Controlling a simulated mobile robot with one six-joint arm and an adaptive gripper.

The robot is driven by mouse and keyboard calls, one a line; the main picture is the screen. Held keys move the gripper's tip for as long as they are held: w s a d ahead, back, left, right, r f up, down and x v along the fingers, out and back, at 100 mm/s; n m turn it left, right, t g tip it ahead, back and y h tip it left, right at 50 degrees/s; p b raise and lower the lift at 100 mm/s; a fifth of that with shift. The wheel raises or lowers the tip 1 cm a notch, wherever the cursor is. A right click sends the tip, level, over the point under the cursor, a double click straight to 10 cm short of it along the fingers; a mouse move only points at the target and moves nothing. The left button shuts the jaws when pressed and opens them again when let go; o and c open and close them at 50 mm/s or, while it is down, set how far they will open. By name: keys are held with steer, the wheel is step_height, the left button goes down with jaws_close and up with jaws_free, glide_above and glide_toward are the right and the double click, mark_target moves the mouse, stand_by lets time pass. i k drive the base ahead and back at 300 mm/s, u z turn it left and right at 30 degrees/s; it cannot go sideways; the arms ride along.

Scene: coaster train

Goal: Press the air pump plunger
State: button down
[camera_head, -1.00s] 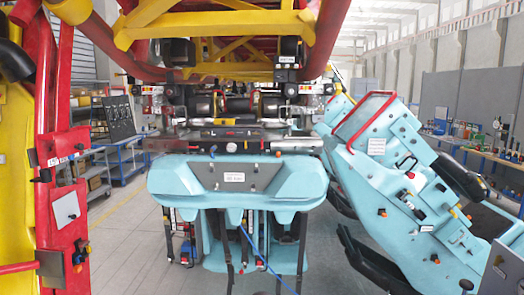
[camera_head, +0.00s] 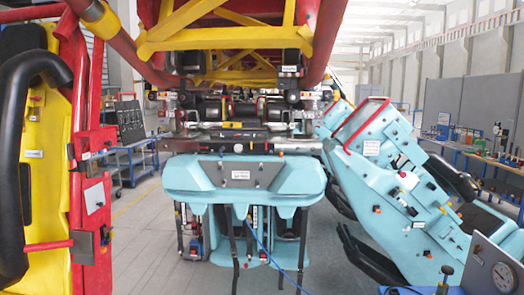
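A black knob on a short upright rod (camera_head: 446,272) stands at the bottom right edge of the picture. It looks like the plunger of an air pump, but the body below it is cut off by the frame. My gripper is not in view.
A teal coaster car (camera_head: 245,178) hangs under red and yellow track in the middle, with a blue hose below it. A tilted teal car (camera_head: 400,180) is at right. A red and yellow structure (camera_head: 90,150) stands close at left. Grey floor (camera_head: 140,225) is clear between.

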mark_target(447, 270)
steer(key=z, duration=0.15)
steer(key=i, duration=1.5)
steer(key=u, duration=0.35)
